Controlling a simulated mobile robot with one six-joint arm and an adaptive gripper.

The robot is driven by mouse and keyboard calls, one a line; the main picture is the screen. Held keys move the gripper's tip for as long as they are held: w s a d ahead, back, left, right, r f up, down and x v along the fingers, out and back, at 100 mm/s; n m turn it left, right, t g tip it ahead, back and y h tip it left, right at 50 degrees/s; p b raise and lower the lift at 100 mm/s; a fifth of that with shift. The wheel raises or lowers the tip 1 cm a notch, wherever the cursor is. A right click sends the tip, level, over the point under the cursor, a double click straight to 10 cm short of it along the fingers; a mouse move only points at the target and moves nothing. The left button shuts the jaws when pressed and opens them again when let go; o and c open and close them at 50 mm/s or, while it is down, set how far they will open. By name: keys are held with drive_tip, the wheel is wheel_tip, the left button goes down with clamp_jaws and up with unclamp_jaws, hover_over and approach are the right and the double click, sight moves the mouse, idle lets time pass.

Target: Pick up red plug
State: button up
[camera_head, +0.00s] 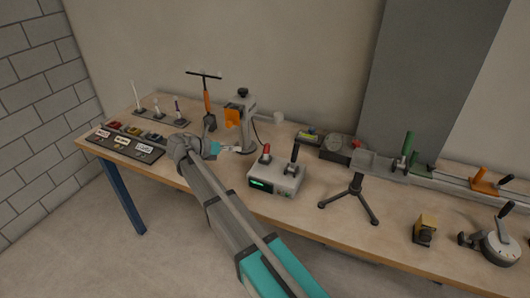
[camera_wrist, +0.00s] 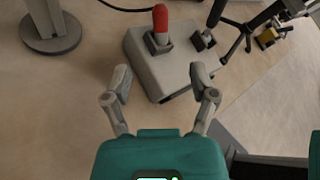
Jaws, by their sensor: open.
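The red plug (camera_head: 266,148) stands upright on the top of a grey box-shaped device (camera_head: 265,178) with a green display on its front. In the wrist view the red plug (camera_wrist: 160,19) rises from a dark square socket on the grey device (camera_wrist: 140,48). My gripper (camera_wrist: 160,79) is open and empty, its two fingers apart in front of the device's near edge, short of the plug. In the head view my gripper (camera_head: 231,149) is left of the device, small and partly hidden by my arm.
A black lever (camera_head: 295,153) stands beside the plug on the device. A grey stand with an orange part (camera_head: 233,117) is behind, to the left. A tripod (camera_head: 352,189) stands to the right. Bare table (camera_wrist: 60,90) lies left of my gripper in the wrist view.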

sight(266, 149)
drive_tip(key=b+x, duration=0.3)
drive_tip(key=x, duration=0.5)
drive_tip(key=shift+d, duration=0.2)
drive_tip(key=shift+w+f, duration=0.1)
idle(0.3)
drive_tip(key=shift+b+x, duration=0.9)
drive_tip(key=shift+x, duration=1.7)
clamp_jaws()
